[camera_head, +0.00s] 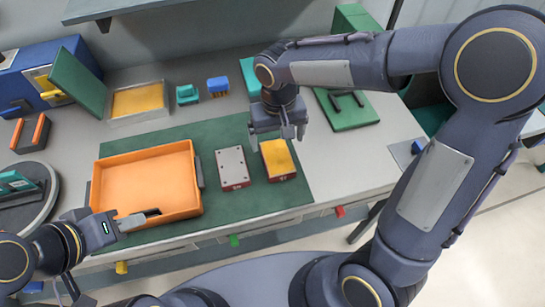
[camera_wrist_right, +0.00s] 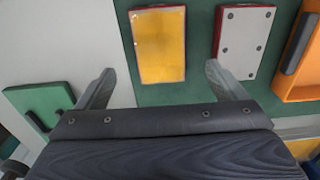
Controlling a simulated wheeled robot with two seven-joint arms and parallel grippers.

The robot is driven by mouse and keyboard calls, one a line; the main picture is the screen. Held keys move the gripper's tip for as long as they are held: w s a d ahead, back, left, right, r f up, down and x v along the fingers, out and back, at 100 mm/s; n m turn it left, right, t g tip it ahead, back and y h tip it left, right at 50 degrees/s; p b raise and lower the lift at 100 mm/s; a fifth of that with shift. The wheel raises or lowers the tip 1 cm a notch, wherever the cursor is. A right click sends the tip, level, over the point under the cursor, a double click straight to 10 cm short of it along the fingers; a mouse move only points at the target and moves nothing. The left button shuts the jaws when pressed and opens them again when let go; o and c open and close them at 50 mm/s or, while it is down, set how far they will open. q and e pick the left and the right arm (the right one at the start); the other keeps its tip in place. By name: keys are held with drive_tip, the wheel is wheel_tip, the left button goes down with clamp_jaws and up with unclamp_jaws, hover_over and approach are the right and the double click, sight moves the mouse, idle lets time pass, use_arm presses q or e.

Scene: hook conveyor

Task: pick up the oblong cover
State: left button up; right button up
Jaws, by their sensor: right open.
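A grey oblong cover plate (camera_head: 232,167) with several dark dots lies on a red-sided block on the green mat. It also shows at the upper right of the right wrist view (camera_wrist_right: 245,40). A red-sided block with a yellow top (camera_head: 278,159) lies just to its right; the wrist view shows the yellow top (camera_wrist_right: 159,45) in front of the fingers. My right gripper (camera_head: 277,138) is open and empty, above the back edge of the yellow-topped block. My left gripper (camera_head: 140,218) is at the front edge of the orange tray; whether its jaws are closed is unclear.
The orange tray (camera_head: 95,190) with dark handles stands left of the blocks. Behind are an open box with a yellow inside (camera_head: 137,99), small teal and blue pieces, and a green plate with a dark handle (camera_head: 345,112). A round dark turntable (camera_head: 45,205) is at left.

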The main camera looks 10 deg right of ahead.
sight(277, 156)
wheel_tip(277, 156, down, 6)
drive_tip(key=shift+s+f+p, duration=0.15)
drive_tip(key=shift+f+p, duration=0.1)
drive_tip(key=shift+p, duration=0.15)
drive_tip(key=c, duration=1.5)
drive_tip(key=shift+r, duration=0.15)
drive_tip(key=shift+c, duration=0.2)
